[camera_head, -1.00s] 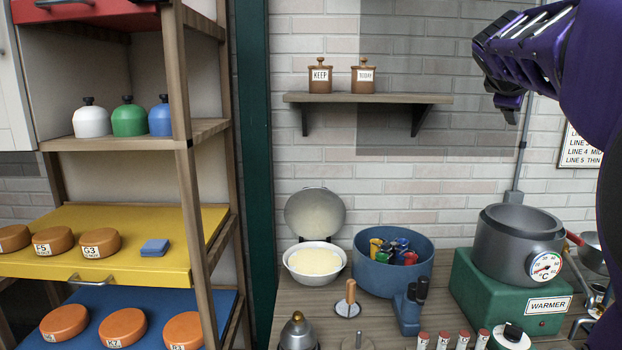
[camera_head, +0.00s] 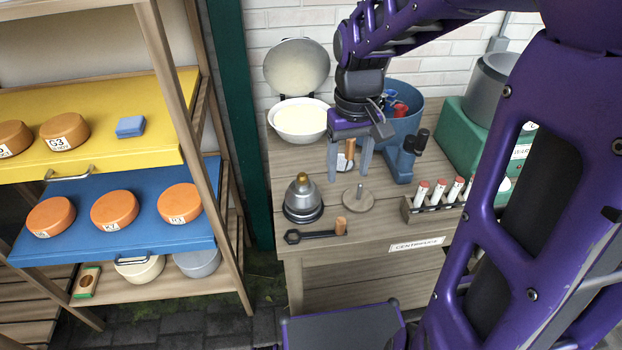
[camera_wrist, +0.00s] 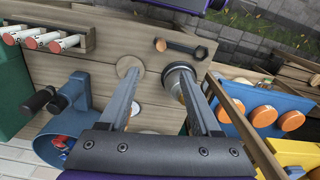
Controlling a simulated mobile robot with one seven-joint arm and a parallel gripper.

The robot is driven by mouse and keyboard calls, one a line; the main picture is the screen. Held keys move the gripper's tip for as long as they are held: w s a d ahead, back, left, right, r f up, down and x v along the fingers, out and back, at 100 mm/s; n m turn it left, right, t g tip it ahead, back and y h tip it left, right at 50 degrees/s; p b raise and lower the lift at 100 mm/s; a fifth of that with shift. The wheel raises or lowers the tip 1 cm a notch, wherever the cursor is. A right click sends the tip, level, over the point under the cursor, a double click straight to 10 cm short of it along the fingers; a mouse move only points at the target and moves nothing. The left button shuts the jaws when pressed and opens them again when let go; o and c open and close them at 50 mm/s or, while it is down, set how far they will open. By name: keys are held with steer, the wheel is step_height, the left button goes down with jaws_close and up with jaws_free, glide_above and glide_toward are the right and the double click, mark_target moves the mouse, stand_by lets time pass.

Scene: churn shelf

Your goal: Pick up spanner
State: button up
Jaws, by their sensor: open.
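The spanner (camera_head: 314,235) lies flat near the front edge of the wooden table. It has a dark head at the left and a brown wooden grip at the right. In the wrist view the spanner (camera_wrist: 184,48) shows near the table's edge, beyond the fingertips. My gripper (camera_head: 347,172) is open and points down above the table, farther back than the spanner. In the wrist view my gripper (camera_wrist: 162,88) has its fingers spread with nothing held between them.
A grey metal bell-shaped device (camera_head: 302,200) stands just behind the spanner. A wooden disc with a peg (camera_head: 358,200) is to its right. A rack of red-capped tubes (camera_head: 435,205) and a blue tub (camera_head: 405,118) stand farther right. Shelves with orange rounds (camera_head: 115,210) are left.

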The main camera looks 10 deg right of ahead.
steer(key=b, duration=0.2)
glide_toward(341, 219)
steer(key=f, duration=0.5)
steer(key=shift+s+f, duration=0.15)
steer(key=shift+s, duration=0.05)
steer(key=shift+w+f+b, duration=0.1)
steer(key=shift+f+b, duration=0.45)
steer(key=shift+f, duration=2.45)
jaws_close()
